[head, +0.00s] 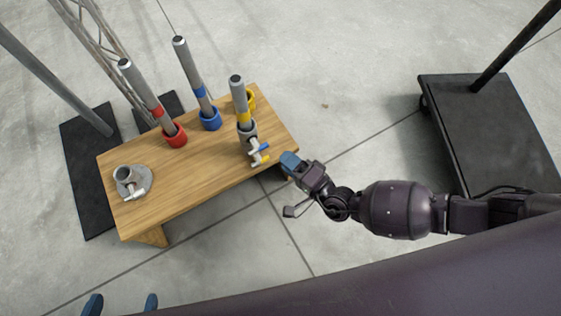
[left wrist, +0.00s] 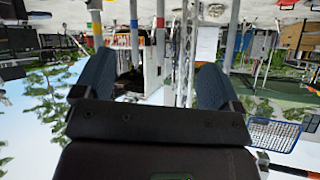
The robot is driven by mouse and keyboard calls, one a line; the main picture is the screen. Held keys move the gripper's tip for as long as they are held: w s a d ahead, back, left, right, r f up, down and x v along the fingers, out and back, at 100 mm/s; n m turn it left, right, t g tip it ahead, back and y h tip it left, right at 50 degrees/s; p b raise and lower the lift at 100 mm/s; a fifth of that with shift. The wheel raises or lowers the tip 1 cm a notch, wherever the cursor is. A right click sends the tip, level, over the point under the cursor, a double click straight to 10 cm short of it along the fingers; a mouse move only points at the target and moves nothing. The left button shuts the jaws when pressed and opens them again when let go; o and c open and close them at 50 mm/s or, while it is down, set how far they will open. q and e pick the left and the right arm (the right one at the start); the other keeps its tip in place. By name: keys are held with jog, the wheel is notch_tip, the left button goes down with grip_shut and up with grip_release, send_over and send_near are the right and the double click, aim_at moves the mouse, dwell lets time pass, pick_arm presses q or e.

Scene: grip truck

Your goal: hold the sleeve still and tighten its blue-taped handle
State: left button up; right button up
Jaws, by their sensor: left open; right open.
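A grey sleeve (head: 247,131) stands on the wooden bench around a grey pole with a yellow band (head: 239,98). A blue-taped handle (head: 263,148) sticks out from it to the right. A yellow-tipped handle (head: 257,159) sits just below. My right gripper (head: 289,162), with blue fingertips, is open by the bench's right edge, a little right of the handles and apart from them. My left gripper (head: 121,303) is open at the bottom left, only its blue fingertips showing. In the left wrist view its fingers (left wrist: 152,85) are apart with nothing held between them.
The bench (head: 190,190) also holds a red-banded pole (head: 145,95), a blue-banded pole (head: 193,75), a yellow ring (head: 251,97) and a flanged socket (head: 131,180). A black wheeled base (head: 490,130) stands right. The floor in front of the bench is clear.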

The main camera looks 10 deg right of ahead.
pick_arm(q)
jog(key=shift+w+f+b, duration=0.15)
jog(key=shift+f+b, duration=0.2)
jog(key=shift+b, duration=0.15)
jog(key=shift+r, duration=0.2)
pick_arm(e)
jog(key=f, duration=0.1)
jog(key=s+f+n, duration=0.1)
jog(key=f, duration=0.1)
jog(key=shift+s+a+f, duration=0.1)
jog(key=shift+s+f, duration=0.1)
pick_arm(q)
jog(key=shift+w, duration=0.15)
